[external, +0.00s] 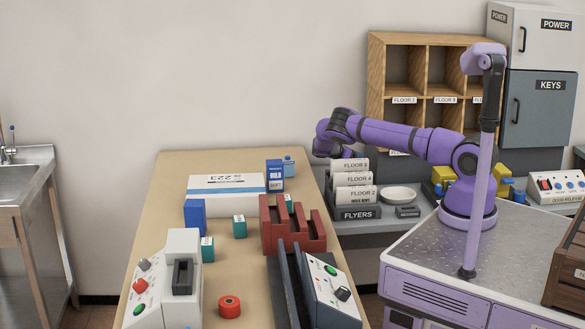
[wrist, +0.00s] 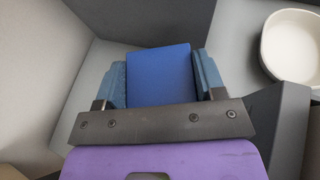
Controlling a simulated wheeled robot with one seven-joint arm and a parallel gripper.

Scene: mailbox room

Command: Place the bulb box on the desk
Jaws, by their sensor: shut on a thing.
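In the wrist view my gripper (wrist: 161,66) is shut on a plain blue box (wrist: 158,88), one finger on each side of it. No label shows on it, so I cannot tell if it is the bulb box. In the external view the wrist is bent down behind the flyers sorter, which hides the fingers and the held box. The tan desk (external: 172,188) is left of the wrist. On it stand a blue box with a white band and lettering (external: 275,175) and a plainer blue box (external: 195,217).
The desk also bears a white parcel (external: 222,187), teal boxes (external: 239,227), a red rack (external: 280,240), a red roll (external: 229,307) and control boxes (external: 182,280). The flyers sorter (external: 356,212) and white bowl (external: 399,193) are on the grey counter. The desk's far left is clear.

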